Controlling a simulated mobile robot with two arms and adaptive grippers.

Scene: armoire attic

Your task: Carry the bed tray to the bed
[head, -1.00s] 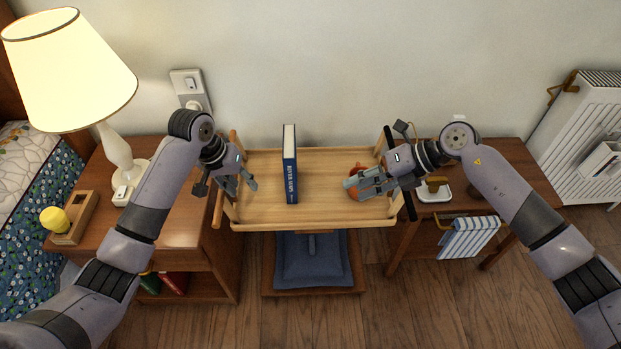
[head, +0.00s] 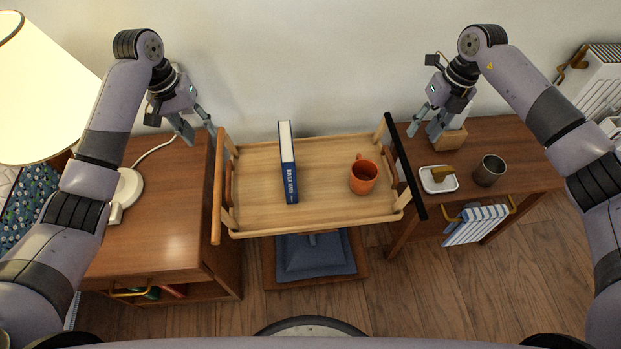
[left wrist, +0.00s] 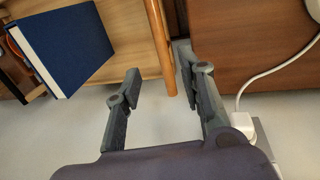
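The wooden bed tray (head: 255,210) spans the gap between two wooden cabinets, holding a blue book (head: 288,165) and an orange mug (head: 363,176). Its left handle (head: 217,190) is wooden; a black bar (head: 405,165) runs along its right end. My left gripper (head: 201,134) is open and empty above the left cabinet's back edge, near the tray's back left corner. In the left wrist view the handle (left wrist: 160,45) appears beyond my open fingers. My right gripper (head: 425,132) is open and empty above the right cabinet, by the tray's back right corner. The bed (head: 35,205) shows at the left edge.
A lit lamp (head: 45,90) stands on the left cabinet (head: 165,220). The right cabinet bears a white dish (head: 438,180), a dark cup (head: 488,171) and a wooden block (head: 450,138). A blue cushion (head: 315,257) lies below the tray. The wall is close behind.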

